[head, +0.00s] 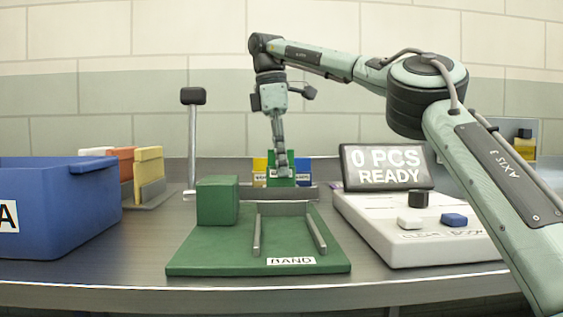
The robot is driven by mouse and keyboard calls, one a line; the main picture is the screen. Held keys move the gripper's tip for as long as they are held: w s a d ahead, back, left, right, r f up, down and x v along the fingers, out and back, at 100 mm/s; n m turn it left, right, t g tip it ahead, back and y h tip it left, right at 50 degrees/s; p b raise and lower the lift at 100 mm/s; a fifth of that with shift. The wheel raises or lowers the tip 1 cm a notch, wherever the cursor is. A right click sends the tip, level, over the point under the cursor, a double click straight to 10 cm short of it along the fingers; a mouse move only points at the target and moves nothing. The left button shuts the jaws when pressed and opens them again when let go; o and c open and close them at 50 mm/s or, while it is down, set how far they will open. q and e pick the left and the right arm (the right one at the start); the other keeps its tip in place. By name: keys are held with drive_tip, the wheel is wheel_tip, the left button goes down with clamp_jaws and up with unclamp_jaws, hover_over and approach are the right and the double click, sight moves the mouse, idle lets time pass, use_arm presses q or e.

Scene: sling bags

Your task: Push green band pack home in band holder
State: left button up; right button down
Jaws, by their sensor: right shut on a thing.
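The green band pack (272,160) stands upright at the back of the bench, between a yellow pack (260,166) and a blue pack (303,168). These packs sit in the band holder, whose small white labels (304,177) show along the front; its lower part is hidden behind a grey bar. My right gripper (282,169) points down at the green pack and is shut on it, covering much of its front. How deep the pack sits cannot be told. My left gripper is not in view.
A green board (205,258) marked BAND carries a green block (217,201), two grey rails (257,236) and a grey bar (305,192). A blue bin (70,205) stands left, with a rack of coloured packs (148,165) behind. A console (420,235) reading "0 PCS READY" stands right.

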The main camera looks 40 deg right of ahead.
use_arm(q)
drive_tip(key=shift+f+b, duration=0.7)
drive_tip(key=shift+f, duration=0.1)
use_arm(e)
drive_tip(key=shift+f, duration=0.9)
drive_tip(key=c, duration=1.4)
unclamp_jaws()
drive_tip(key=shift+o, duration=0.2)
